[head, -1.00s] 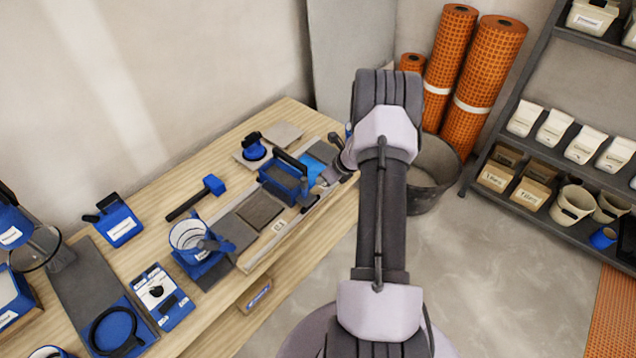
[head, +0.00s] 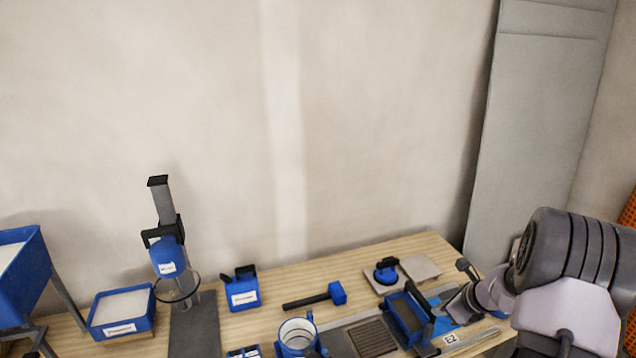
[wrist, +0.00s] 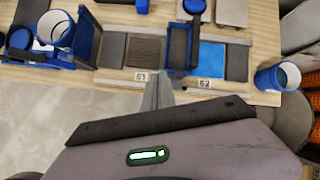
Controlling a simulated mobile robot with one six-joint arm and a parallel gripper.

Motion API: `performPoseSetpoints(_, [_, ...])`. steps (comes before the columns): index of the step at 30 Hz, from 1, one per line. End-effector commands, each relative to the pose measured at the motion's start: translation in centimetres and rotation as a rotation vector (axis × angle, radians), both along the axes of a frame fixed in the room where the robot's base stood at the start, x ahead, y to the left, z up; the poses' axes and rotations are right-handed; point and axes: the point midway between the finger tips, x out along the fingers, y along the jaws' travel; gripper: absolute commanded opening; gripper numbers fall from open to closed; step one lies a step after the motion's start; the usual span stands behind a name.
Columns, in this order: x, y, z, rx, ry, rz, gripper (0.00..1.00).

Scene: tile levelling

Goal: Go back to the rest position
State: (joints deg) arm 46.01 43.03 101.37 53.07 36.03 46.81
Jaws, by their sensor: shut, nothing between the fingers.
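My gripper (wrist: 158,92) is shut and empty in the wrist view. Its fingertips are near the bench's front edge, between labels E1 (wrist: 141,77) and E2 (wrist: 204,83); I cannot tell its height exactly. In the head view my arm comes in at the lower right, and the gripper lies low over the right end of the workbench (head: 440,258), near the blue tile patch (head: 445,326). The fingertips are not clear there.
A black-handled blue tool (head: 408,318) stands beside the gripper. A mallet (head: 318,297), a blue suction cup (head: 386,271) and a blue-rimmed bucket (head: 298,335) share the bench. In the wrist view a blue cup (wrist: 277,77) stands right.

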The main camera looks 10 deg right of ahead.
Motion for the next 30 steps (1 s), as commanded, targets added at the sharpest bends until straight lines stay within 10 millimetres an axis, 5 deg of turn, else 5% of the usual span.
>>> performPoseSetpoints(2, [1.3, 6.1, 5.6, -0.121, -0.04, 0.259, 0.0])
performPoseSetpoints(5, [0.2, 14.7, 12.0, -0.296, -0.089, 0.623, 0.0])
performPoseSetpoints(9, [-6.5, 26.6, 18.3, -0.588, -0.171, 1.162, 0.0])
performPoseSetpoints(12, [-13.6, 32.3, 19.9, -0.816, -0.229, 1.526, 0.0])
performPoseSetpoints(15, [-19.2, 34.9, 19.6, -1.0, -0.266, 1.783, 0.0])
performPoseSetpoints(18, [-22.3, 35.6, 19.0, -1.117, -0.284, 1.927, 0.0])
performPoseSetpoints(30, [-23.5, 35.6, 18.7, -1.167, -0.287, 1.985, 0.0])
